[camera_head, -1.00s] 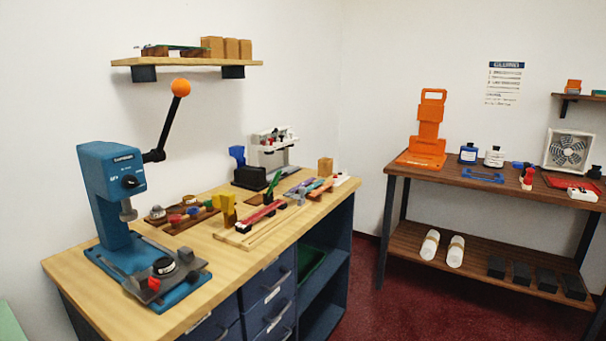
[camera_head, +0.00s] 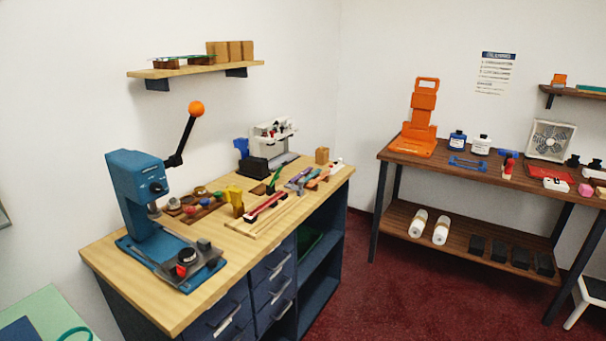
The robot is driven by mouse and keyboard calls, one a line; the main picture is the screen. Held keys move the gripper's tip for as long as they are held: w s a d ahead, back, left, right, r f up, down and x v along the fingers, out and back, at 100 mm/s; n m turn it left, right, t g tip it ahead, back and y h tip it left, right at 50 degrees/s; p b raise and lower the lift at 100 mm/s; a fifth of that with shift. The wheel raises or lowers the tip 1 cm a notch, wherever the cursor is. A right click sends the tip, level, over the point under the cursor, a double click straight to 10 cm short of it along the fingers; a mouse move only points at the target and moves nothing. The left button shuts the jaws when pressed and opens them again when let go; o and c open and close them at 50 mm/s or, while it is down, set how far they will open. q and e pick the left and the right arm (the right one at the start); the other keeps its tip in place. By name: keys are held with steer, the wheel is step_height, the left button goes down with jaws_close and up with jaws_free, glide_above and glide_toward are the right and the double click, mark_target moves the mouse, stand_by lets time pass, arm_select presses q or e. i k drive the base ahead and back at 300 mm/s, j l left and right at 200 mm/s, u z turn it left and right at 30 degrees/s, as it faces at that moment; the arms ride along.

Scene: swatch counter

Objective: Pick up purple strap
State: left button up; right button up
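A small purple strip (camera_head: 299,176), which looks like the purple strap, lies among other coloured strips toward the far right part of the wooden workbench (camera_head: 133,292). An orange strip (camera_head: 318,180) lies beside it on the right, and a red strip (camera_head: 265,207) lies nearer on the left. At this distance I cannot tell whether the strips touch or overlap. Neither of my grippers shows in the head view.
A blue lever press (camera_head: 140,195) stands on the bench's near left. A white machine (camera_head: 270,140) stands behind the strips. A dark wooden shelf table (camera_head: 400,152) is at the right. Red floor (camera_head: 345,285) between them is clear. A stool (camera_head: 585,300) stands lower right.

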mark_target(297, 177)
steer(key=i+l, duration=0.3)
steer(key=i+l+z, duration=0.1)
steer(key=i+l, duration=0.2)
steer(key=i, duration=0.25)
steer(key=i+l, duration=0.3)
steer(key=i+l+z, duration=0.1)
steer(key=i+l, duration=0.15)
steer(key=i, duration=0.3)
steer(key=i+l, duration=0.25)
steer(key=i, duration=0.2)
